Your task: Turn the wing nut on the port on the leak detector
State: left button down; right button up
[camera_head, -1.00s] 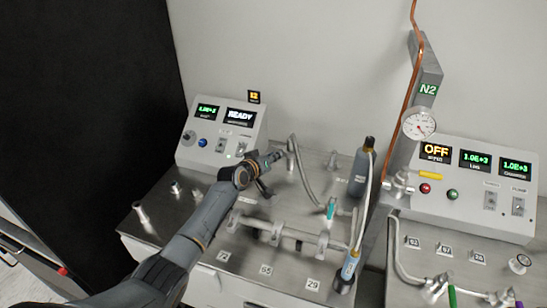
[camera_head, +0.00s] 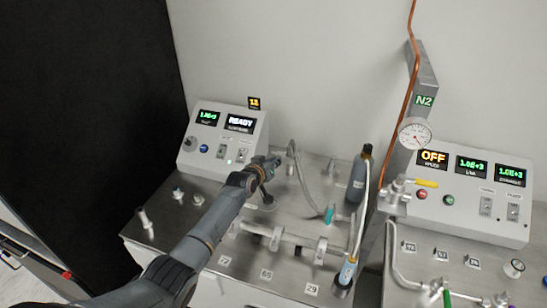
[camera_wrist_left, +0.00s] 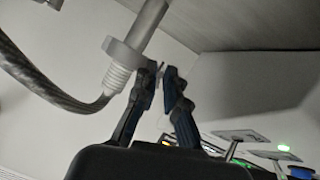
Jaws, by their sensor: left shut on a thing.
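The leak detector (camera_head: 187,158) stands at the left on the steel bench, its screen reading READY. A grey hose (camera_head: 302,172) rises and bends over to the port area beside it. In the left wrist view, the hose (camera_wrist_left: 40,85) meets a pale threaded fitting (camera_wrist_left: 122,62) on a pipe. My left gripper (camera_head: 276,161) is at this port, shut on a small part beside the fitting, in the place of the wing nut. Its fingertips also show in the left wrist view (camera_wrist_left: 160,75). The wing nut's shape is mostly hidden between the fingers. My right gripper is not in view.
A dark bottle (camera_head: 359,178) and a teal-handled valve (camera_head: 329,215) stand right of the port. A horizontal pipe (camera_head: 290,238) crosses the bench front. Small fittings (camera_head: 178,193) stand at the left. A second panel (camera_head: 450,205) reads OFF at the right.

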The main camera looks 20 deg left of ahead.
pick_arm(q)
jog(key=shift+d+m+y+p, duration=0.1)
jog(key=shift+m+y+p, duration=0.3)
jog(key=shift+m, duration=0.3)
jog(key=c, duration=1.7)
grip_release()
jog(key=shift+c, duration=0.2)
jog(key=v, duration=1.2)
jog(key=shift+f, duration=0.1)
